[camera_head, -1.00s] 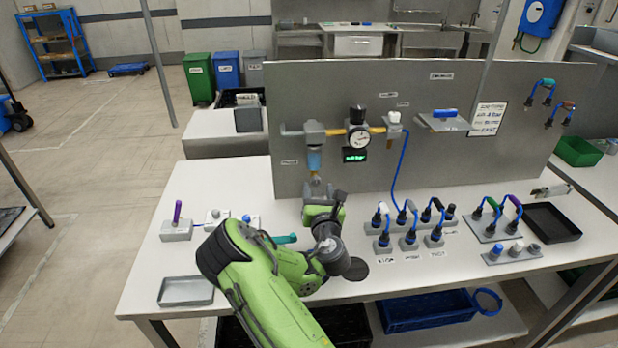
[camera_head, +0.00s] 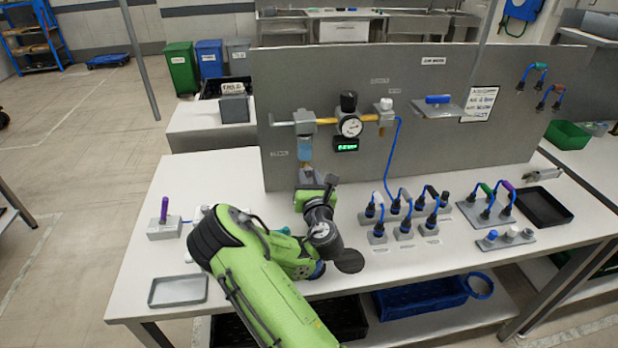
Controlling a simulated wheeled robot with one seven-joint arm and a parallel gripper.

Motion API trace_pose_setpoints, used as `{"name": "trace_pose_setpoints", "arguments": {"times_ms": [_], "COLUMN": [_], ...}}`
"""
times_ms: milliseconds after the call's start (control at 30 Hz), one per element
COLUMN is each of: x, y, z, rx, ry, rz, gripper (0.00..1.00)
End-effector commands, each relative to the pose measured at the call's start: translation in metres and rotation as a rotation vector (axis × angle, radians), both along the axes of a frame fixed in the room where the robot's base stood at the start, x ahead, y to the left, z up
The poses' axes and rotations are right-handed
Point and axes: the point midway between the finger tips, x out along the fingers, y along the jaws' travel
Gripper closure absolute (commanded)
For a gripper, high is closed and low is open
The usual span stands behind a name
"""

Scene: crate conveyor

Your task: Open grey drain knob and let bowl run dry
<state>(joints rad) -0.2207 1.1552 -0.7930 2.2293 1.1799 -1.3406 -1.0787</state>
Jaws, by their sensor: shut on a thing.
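The blue, see-through bowl (camera_head: 305,149) hangs below a grey filter head on the upright grey panel. My gripper (camera_head: 307,171) is directly under the bowl, at its lower end, pointing up. It is shut on the grey drain knob, which is mostly hidden by the jaws and is very small here. I cannot tell how far the knob is turned or how much liquid is in the bowl. A round gauge (camera_head: 350,126) with a black knob above it and a green display (camera_head: 345,144) sits right of the bowl.
A blue hose (camera_head: 392,160) runs down from the panel to several connector blocks (camera_head: 404,232) right of my arm. A block with a purple lever (camera_head: 164,212) and a shallow grey tray (camera_head: 178,290) are at left. The bench top (camera_head: 205,180) between lever and panel is clear.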

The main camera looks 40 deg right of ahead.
Motion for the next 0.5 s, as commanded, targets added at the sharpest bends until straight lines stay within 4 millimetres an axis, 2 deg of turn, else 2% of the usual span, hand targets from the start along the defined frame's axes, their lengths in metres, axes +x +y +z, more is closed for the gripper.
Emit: {"name": "trace_pose_setpoints", "arguments": {"times_ms": [267, 500], "x": [-0.0003, -0.0003], "y": [-0.0005, -0.0005], "z": [0.0003, 0.0005], "rx": [0.086, 0.259], "ry": [-0.042, -0.126], "rz": [-0.001, 0.000], "gripper": [1.00, 1.00]}}
